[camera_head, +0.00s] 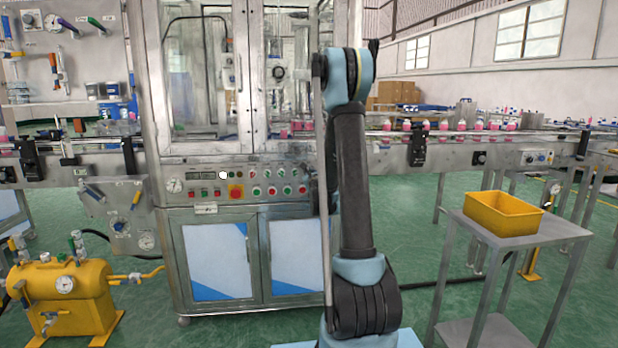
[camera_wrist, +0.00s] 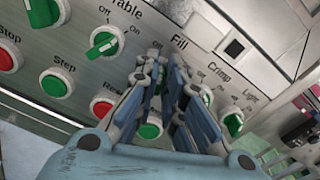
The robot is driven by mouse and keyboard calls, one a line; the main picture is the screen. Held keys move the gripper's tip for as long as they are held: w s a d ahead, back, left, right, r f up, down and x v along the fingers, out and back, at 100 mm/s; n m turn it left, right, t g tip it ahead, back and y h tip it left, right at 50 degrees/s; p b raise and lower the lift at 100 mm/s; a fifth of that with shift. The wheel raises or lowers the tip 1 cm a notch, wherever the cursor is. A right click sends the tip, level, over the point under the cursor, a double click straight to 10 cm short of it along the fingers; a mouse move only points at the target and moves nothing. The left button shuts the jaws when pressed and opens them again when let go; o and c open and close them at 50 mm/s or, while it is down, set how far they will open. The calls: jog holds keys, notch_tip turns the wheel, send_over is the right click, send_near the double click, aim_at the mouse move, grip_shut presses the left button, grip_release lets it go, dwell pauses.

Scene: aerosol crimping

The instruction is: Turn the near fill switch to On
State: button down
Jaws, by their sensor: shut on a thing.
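In the wrist view, the fill switch (camera_wrist: 157,47) is under the "Fill" label on the steel control panel. It is largely hidden behind the fingertips; only a little of it shows, and I cannot read which way its handle points. My gripper (camera_wrist: 162,70) reaches to the panel there, its two fingers shut on the switch handle. In the head view, the control panel (camera_head: 215,187) is on the front of the machine, and my arm hides the gripper and that part of the panel.
The green table switch (camera_wrist: 103,44) is left of the gripper, and the light switch (camera_wrist: 233,123) is to the right. A green step button (camera_wrist: 55,84) and a red stop button (camera_wrist: 8,57) lie left. A yellow bin (camera_head: 503,212) stands on a side table.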

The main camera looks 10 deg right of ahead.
jog(key=shift+s+d+m, duration=0.1)
jog(key=shift+d+m, duration=0.15)
jog(key=shift+m, duration=1.45)
jog(key=shift+w+d+m, duration=0.1)
jog(key=shift+d+m, duration=0.1)
jog(key=shift+m, duration=1.5)
jog(key=shift+s+d+m, duration=0.1)
jog(key=shift+d+m, duration=0.15)
jog(key=shift+m, duration=1.45)
jog(key=c, duration=1.7)
grip_release()
jog(key=shift+a, duration=0.1)
jog(key=shift+s, duration=0.1)
jog(key=shift+s+a, duration=0.2)
jog(key=shift+s, duration=5.65)
